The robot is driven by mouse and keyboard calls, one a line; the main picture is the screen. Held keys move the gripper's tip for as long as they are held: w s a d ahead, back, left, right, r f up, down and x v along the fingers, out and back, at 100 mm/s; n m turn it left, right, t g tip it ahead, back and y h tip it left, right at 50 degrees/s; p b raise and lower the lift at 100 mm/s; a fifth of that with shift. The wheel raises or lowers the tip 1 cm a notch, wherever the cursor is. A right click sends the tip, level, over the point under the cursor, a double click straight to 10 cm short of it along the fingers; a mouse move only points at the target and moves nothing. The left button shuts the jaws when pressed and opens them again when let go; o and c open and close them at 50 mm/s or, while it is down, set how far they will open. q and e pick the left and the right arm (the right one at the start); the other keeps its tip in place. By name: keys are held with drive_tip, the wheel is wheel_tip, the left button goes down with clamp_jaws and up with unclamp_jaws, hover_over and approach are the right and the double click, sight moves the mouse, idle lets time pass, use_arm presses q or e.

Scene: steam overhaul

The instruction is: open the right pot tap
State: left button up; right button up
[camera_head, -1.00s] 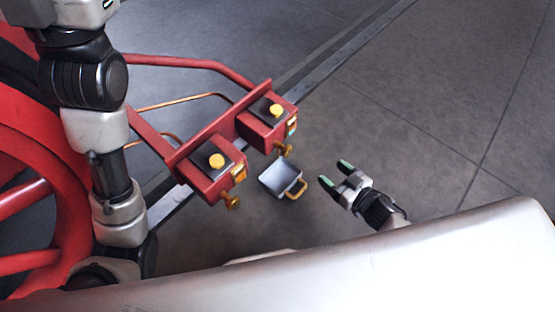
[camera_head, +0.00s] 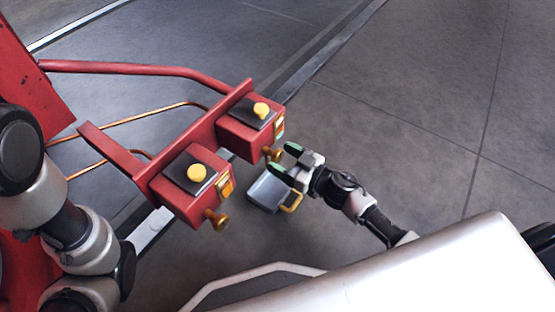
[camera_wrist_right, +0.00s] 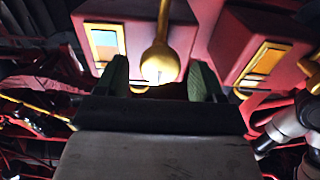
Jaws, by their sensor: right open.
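Two red box-shaped pots with dark tops and yellow caps sit on a red bar. The right pot (camera_head: 240,130) has a brass tap (camera_head: 270,154) on its front, partly beside my fingers. The left pot (camera_head: 182,205) has its own brass tap (camera_head: 217,219). My right gripper (camera_head: 285,160) is open, its green-tipped fingers close to the right pot's tap. In the right wrist view, a round brass tap end (camera_wrist_right: 158,62) shows between the open fingers (camera_wrist_right: 161,80); contact cannot be told. My left arm is at the left, its gripper out of view.
A grey square can (camera_head: 265,191) with a yellow handle is below the right tap, partly behind my right fingers. Copper pipes (camera_head: 150,111) and a red rail (camera_head: 130,68) run left from the pots. The floor at right is clear.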

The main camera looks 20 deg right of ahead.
drive_tip(key=shift+x, duration=0.95)
drive_tip(key=shift+c, duration=0.3)
drive_tip(key=c, duration=0.8)
